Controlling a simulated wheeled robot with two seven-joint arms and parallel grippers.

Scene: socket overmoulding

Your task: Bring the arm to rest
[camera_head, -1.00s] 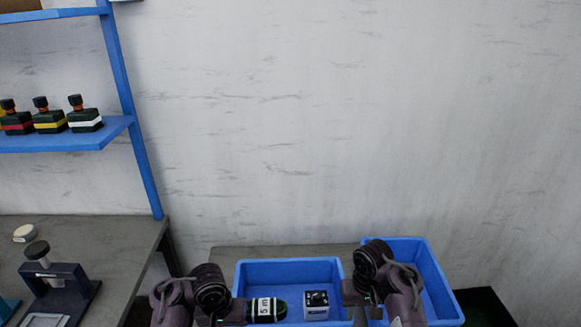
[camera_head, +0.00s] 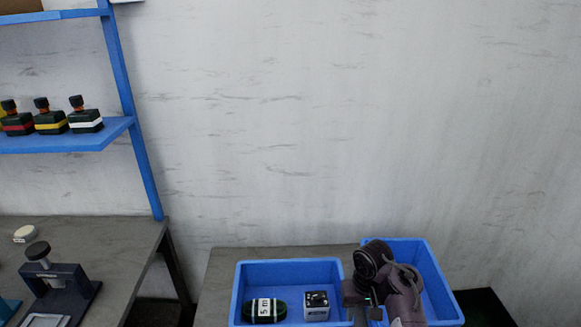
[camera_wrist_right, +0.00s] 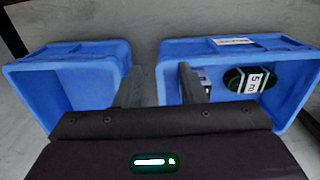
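My right gripper (camera_head: 362,314) hangs over the neighbouring walls of two blue bins. In the right wrist view its two fingers (camera_wrist_right: 161,75) stand apart with nothing between them, so it is open. My left gripper is not in view. A dark green coil with a white "5 m" band (camera_head: 265,310) lies in the left blue bin (camera_head: 290,265). A white and black box (camera_head: 316,306) sits beside it. In the right wrist view the coil (camera_wrist_right: 262,79) shows clear of the fingers, and one finger partly hides the box.
The right blue bin (camera_head: 420,255) looks empty where it shows. A workbench (camera_head: 110,235) with a dark press (camera_head: 55,285) stands at the left. Above it a blue shelf (camera_head: 70,142) holds several dark bottles. The wall area above the bins is free.

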